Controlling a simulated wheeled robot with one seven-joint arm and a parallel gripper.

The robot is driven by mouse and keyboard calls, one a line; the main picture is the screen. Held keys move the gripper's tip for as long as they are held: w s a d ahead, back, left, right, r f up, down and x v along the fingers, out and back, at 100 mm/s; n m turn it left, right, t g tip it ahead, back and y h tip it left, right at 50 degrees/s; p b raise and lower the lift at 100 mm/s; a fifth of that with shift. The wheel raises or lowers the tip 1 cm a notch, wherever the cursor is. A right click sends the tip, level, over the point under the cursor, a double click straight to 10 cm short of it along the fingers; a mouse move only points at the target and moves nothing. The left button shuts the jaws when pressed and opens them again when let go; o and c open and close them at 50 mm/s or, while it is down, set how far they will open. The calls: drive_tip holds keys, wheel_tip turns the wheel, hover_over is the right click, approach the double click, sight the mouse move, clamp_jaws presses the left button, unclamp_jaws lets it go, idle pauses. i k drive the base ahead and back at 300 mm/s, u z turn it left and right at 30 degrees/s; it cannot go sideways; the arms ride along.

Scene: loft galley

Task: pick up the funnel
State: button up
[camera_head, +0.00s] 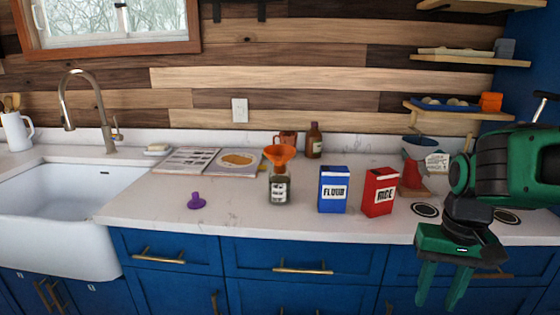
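An orange funnel (279,154) sits upright, wide end up, in the mouth of a dark glass jar (279,188) with a white label, on the white counter. My green gripper (439,298) is at the lower right, pointing down in front of the counter's front edge. Its two fingers are apart with nothing between them. It is well to the right of the funnel and lower in the picture.
A blue flour box (333,190) and a red box (379,192) stand between the jar and my arm. A brown bottle (314,141) and a copper-coloured mug (287,139) are behind the funnel. An open book (190,161) lies left. The front-left counter is mostly clear.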

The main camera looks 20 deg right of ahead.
sight(279, 155)
drive_tip(key=z, duration=1.75)
drive_tip(key=k, duration=1.5)
drive_tip(key=u, duration=1.6)
drive_tip(key=i, duration=1)
